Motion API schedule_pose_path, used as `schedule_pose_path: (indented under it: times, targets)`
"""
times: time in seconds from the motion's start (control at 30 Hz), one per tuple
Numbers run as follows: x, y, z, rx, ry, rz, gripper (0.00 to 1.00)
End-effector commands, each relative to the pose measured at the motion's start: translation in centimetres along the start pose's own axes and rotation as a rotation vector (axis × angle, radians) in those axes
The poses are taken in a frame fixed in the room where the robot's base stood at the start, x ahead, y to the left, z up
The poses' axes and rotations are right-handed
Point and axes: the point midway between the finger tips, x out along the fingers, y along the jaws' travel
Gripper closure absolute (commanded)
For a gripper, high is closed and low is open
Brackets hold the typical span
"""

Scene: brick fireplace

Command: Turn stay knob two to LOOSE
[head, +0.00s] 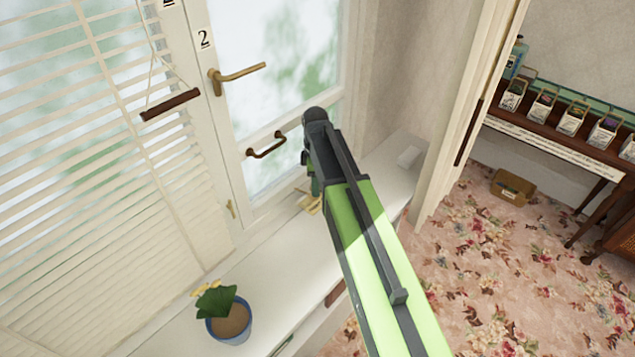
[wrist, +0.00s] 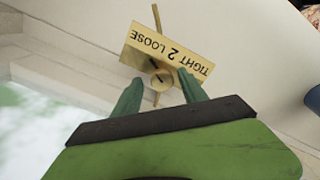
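Stay knob two is a small round brass knob (wrist: 161,79) at the edge of a brass plate (wrist: 170,48) in the wrist view. The plate reads TIGHT 2 LOOSE, upside down here, with LOOSE on the left and TIGHT on the right. Dark marks show on and beside the knob; its exact setting is unclear. My gripper (wrist: 162,78) is open, its green fingers on either side of the knob in the picture. I cannot tell whether they touch it. In the head view, part of the brass plate (head: 309,204) shows on the sill; my arm hides most of my gripper.
The window marked 2 has a brass handle (head: 237,76) and a brown pull handle (head: 266,146). A potted plant (head: 229,316) stands on the white sill (head: 265,265). Floral carpet lies beyond.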

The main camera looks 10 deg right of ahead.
Motion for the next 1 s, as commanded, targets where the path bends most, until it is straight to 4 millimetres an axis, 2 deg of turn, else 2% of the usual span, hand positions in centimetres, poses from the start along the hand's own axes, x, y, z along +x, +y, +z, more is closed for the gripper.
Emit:
schedule_pose_path:
  times: [0.3, 0.47, 0.67, 1.0]
  targets:
    - [-0.1, -0.1, -0.2, -0.001, 0.003, -0.002, 0.46]
    - [-1.2, -0.1, -0.2, -0.001, 0.003, -0.002, 0.46]
    - [-4.7, -0.1, -0.2, -0.001, 0.003, -0.002, 0.46]
    - [-12.5, 0.0, -0.2, -0.001, 0.002, -0.002, 0.46]
